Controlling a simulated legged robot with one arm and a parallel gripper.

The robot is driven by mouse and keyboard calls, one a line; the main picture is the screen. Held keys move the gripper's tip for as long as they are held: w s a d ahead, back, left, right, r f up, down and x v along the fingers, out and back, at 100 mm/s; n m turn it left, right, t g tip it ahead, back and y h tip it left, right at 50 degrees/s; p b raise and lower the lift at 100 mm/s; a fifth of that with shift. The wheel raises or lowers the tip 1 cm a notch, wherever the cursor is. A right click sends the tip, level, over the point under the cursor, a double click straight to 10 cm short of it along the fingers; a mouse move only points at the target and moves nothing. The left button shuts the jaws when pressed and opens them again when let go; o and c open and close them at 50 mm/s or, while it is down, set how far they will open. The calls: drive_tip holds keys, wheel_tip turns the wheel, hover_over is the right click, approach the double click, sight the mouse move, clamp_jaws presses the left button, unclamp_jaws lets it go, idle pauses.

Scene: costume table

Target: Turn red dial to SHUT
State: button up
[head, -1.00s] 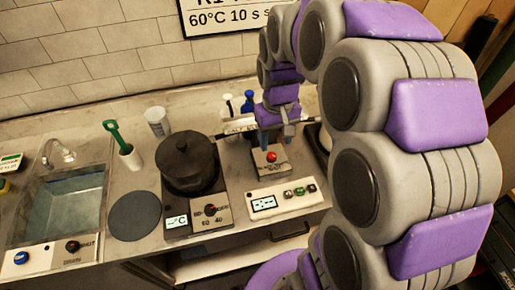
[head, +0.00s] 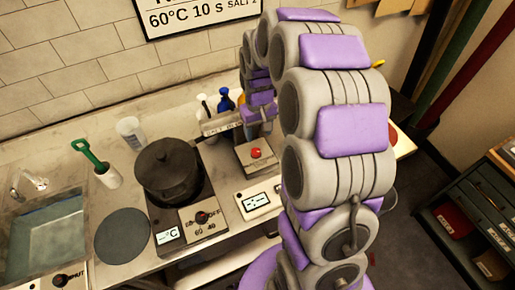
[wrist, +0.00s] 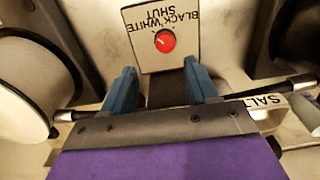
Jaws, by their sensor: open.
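The red dial (wrist: 165,41) sits on a pale square plate (wrist: 150,62) marked BLACK, WHITE and SHUT, with the lettering upside down in the wrist view. A small light mark shows on the dial, but I cannot tell surely which label it points to. In the head view the red dial (head: 256,153) is on a small box on the counter. My gripper (wrist: 158,76) is open and empty. Its blue fingers are apart from the dial, which appears beyond them, roughly between them. In the head view my gripper (head: 258,130) is just behind the dial, its tips partly hidden.
A dark lidded pot (head: 168,170) stands on a hot plate with a black knob (head: 201,217), left of the dial. A display panel (head: 256,201) is in front. A labelled bar (head: 222,125) and bottles (head: 226,100) are close behind. A sink (head: 40,235) is far left.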

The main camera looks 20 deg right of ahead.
sight(256, 150)
drive_tip(key=f, duration=0.2)
drive_tip(key=a+f, duration=0.1)
drive_tip(key=f, duration=0.2)
drive_tip(key=f+b, duration=0.1)
drive_tip(key=f, duration=0.1)
drive_tip(key=shift+a+f, duration=0.2)
drive_tip(key=shift+a, duration=0.1)
drive_tip(key=shift+d+f, duration=0.2)
drive_tip(key=shift+f, duration=0.3)
drive_tip(key=shift+d+f, duration=0.1)
drive_tip(key=shift+d, duration=0.3)
drive_tip(key=shift+a, duration=0.4)
drive_tip(key=c, duration=0.5)
drive_tip(key=shift+d, duration=0.15)
drive_tip(key=c, duration=0.5)
drive_tip(key=shift+c, duration=0.2)
